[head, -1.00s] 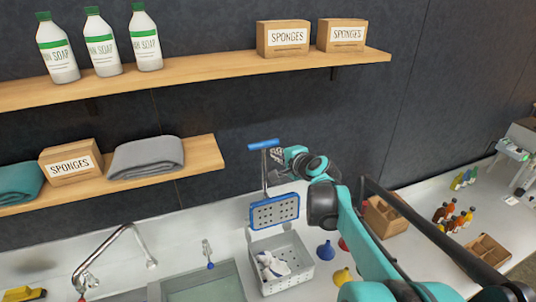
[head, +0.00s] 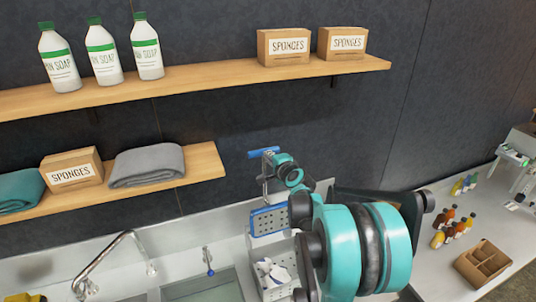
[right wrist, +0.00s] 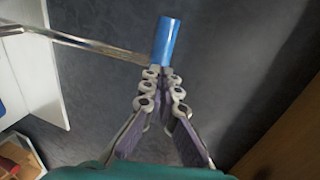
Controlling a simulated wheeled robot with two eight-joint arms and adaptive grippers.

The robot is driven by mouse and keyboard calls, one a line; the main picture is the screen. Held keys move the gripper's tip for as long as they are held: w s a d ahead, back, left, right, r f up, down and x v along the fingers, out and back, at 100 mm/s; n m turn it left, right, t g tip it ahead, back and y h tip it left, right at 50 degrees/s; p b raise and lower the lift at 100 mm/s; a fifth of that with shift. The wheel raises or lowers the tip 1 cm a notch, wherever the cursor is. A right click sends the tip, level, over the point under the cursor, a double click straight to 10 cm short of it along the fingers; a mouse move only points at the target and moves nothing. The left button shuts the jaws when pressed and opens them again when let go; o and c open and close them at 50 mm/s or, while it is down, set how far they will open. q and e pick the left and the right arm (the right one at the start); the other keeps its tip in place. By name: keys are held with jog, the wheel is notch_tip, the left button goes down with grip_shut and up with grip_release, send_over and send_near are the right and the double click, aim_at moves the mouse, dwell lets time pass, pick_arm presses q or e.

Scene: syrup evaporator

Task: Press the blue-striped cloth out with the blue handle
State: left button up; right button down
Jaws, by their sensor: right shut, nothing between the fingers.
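The press has a blue handle (head: 264,152) on a metal rod above a blue-framed perforated plate (head: 270,219). The plate is raised at the back of a light grey perforated basket (head: 279,293). A white cloth with dark blue marks (head: 266,268) lies in the basket, partly hidden by my right arm. My right gripper (head: 268,163) is shut and empty at the handle. In the right wrist view, its fingertips (right wrist: 162,72) meet right by the handle's end (right wrist: 168,38); I cannot tell whether they touch. My left gripper is out of view.
A faucet (head: 112,250) and sink (head: 205,287) are left of the basket. Shelves above hold soap bottles (head: 103,48), sponge boxes (head: 283,46) and folded towels (head: 147,165). Small bottles (head: 452,224) and a divided wooden box (head: 483,263) stand at right.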

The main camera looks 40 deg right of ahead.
aim_at(264, 150)
jog(key=shift+w+d+f, duration=0.15)
jog(key=shift+w, duration=0.35)
jog(key=x, duration=0.1)
jog(key=b+x, duration=0.1)
jog(key=x, duration=0.1)
jog(key=r+b+x, duration=0.1)
jog(key=x, duration=0.1)
jog(key=shift+w+f, duration=0.1)
jog(key=shift+w, duration=0.1)
jog(key=shift+r, duration=0.4)
jog(key=shift+w+d+f, duration=0.1)
jog(key=shift+w, duration=0.1)
jog(key=shift+s, duration=0.1)
